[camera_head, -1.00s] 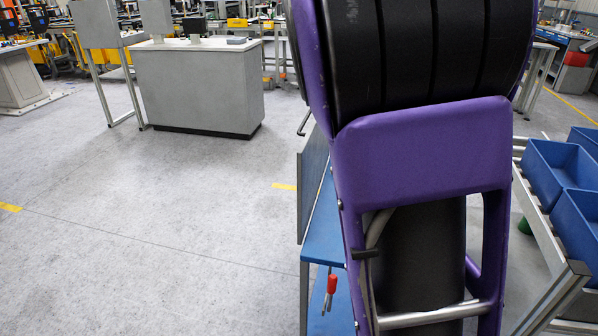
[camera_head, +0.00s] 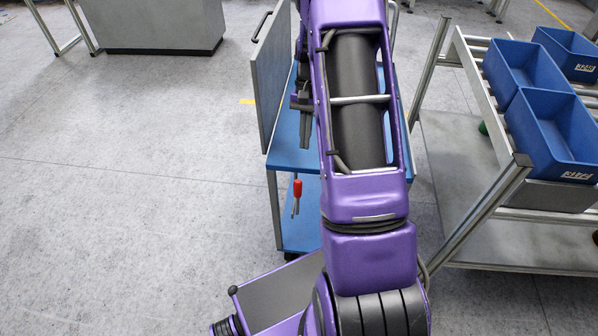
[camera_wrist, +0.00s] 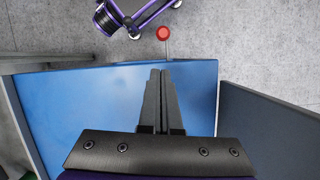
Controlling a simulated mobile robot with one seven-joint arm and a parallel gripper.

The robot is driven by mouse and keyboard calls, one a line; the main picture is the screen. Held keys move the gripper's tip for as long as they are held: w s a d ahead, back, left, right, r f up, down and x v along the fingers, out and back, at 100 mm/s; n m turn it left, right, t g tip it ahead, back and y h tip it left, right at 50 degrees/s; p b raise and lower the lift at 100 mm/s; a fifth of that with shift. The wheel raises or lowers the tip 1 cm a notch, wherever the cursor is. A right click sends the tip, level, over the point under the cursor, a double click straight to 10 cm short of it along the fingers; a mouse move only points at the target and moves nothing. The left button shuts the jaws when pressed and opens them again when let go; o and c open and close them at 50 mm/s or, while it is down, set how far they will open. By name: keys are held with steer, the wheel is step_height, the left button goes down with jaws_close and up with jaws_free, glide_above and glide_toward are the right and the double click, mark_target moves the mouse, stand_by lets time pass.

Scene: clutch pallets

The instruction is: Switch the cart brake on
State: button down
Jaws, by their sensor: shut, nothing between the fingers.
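The cart has a blue top (camera_head: 288,150) and an upright grey panel (camera_head: 270,72) on its left side. Its brake lever, with a red knob (camera_head: 297,188) on a thin metal rod, hangs at the cart's near end below the top. In the wrist view the red knob (camera_wrist: 163,33) shows just past the edge of the blue top (camera_wrist: 85,100). My gripper (camera_wrist: 160,72) is shut and empty, over the blue top, with its tips pointing towards the knob and apart from it. In the head view my arm hides much of the cart.
To the right stands a metal rack (camera_head: 470,210) holding several blue bins (camera_head: 555,130). A grey cabinet (camera_head: 165,25) stands at the back left. The floor left of the cart is clear. The grey panel (camera_wrist: 265,125) rises beside my gripper in the wrist view.

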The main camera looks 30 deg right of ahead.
steer(key=shift+s+a+f, duration=0.15)
steer(key=shift+f, duration=0.05)
steer(key=b, duration=0.1)
glide_toward(298, 198)
step_height(298, 198, down, 5)
steer(key=w, duration=0.1)
steer(key=shift+w+d+r, duration=0.15)
steer(key=shift+d+r, duration=0.05)
steer(key=shift+d, duration=0.25)
steer(key=shift+a, duration=0.1)
stand_by(0.3)
